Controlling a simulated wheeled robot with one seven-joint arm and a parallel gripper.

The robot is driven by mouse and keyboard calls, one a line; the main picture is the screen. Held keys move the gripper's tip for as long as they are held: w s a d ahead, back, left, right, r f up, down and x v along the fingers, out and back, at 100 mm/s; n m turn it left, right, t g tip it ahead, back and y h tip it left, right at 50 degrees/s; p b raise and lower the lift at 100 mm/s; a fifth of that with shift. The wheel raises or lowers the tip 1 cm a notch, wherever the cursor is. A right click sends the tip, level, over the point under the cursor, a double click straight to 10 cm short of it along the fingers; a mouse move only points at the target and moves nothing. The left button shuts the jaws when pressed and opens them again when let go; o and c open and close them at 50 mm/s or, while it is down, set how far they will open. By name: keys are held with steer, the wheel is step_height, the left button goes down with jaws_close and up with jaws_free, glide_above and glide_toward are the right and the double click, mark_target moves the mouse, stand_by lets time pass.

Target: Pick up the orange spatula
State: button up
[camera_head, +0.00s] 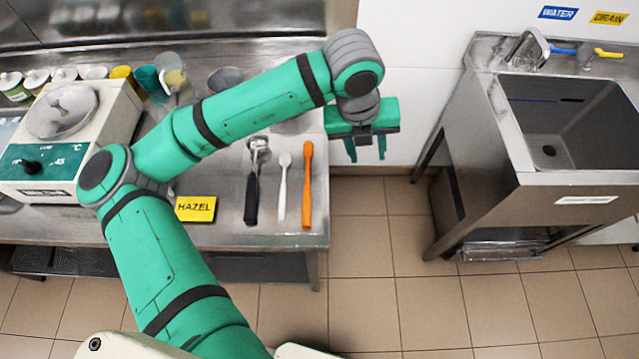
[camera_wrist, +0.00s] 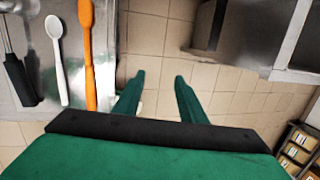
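The orange spatula (camera_head: 307,185) lies flat near the right edge of the steel counter, its long axis running front to back. It also shows at the upper left of the wrist view (camera_wrist: 88,50). My green gripper (camera_head: 368,150) is to the right of the spatula, beyond the counter's edge and over the floor. In the wrist view my gripper (camera_wrist: 158,82) has its two fingers apart with only floor tiles seen between them. It is open and empty, and the spatula is outside the fingers, to their left.
A white spoon (camera_head: 284,187) and a black-handled scoop (camera_head: 253,185) lie left of the spatula. A yellow HAZEL card (camera_head: 196,208) and a white-and-green machine (camera_head: 45,165) are farther left. A steel sink (camera_head: 560,125) stands at the right, with open floor between.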

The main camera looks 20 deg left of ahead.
steer(key=s+a+g+y, duration=0.2)
steer(key=s+a, duration=0.6)
steer(key=a, duration=0.3)
glide_above(307, 198)
step_height(307, 198, down, 5)
steer(key=shift+w+f, duration=0.1)
steer(key=shift+f, duration=2.95)
jaws_close()
